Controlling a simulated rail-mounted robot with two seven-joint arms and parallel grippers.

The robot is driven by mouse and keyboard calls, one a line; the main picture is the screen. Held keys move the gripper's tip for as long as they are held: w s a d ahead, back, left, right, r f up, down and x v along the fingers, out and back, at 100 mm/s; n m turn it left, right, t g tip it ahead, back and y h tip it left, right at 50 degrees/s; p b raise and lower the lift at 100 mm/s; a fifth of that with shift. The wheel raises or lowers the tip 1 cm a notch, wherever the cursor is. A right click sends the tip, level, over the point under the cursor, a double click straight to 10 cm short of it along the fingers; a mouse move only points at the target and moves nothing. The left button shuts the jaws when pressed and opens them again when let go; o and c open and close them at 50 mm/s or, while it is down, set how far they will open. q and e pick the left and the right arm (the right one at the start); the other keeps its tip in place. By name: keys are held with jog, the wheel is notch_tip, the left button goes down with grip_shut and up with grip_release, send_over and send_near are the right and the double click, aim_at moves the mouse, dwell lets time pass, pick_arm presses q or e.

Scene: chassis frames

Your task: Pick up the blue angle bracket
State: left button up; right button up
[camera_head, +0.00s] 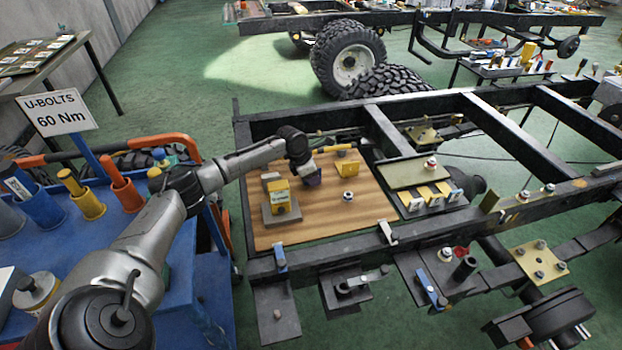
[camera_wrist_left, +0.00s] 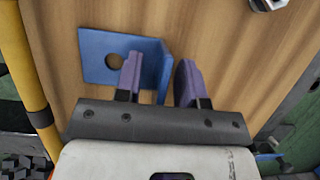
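The blue angle bracket (camera_wrist_left: 100,52) lies on the wooden board in the left wrist view. Its flat leg with a round hole points left and its other leg stands up on the right. My left gripper (camera_wrist_left: 158,80) is open, with purple fingers on either side of the standing leg and a gap on the right. Contact cannot be told. In the head view my left gripper (camera_head: 313,177) is low over the board, and the bracket cannot be made out there. My right gripper is not in view.
The wooden board (camera_head: 290,236) lies inside the dark chassis frame. A yellow bar (camera_wrist_left: 27,65) runs along the wrist view's left edge.

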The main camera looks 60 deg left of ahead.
pick_arm(q)
jog(key=shift+r, duration=0.1)
grip_shut()
dwell(0.5)
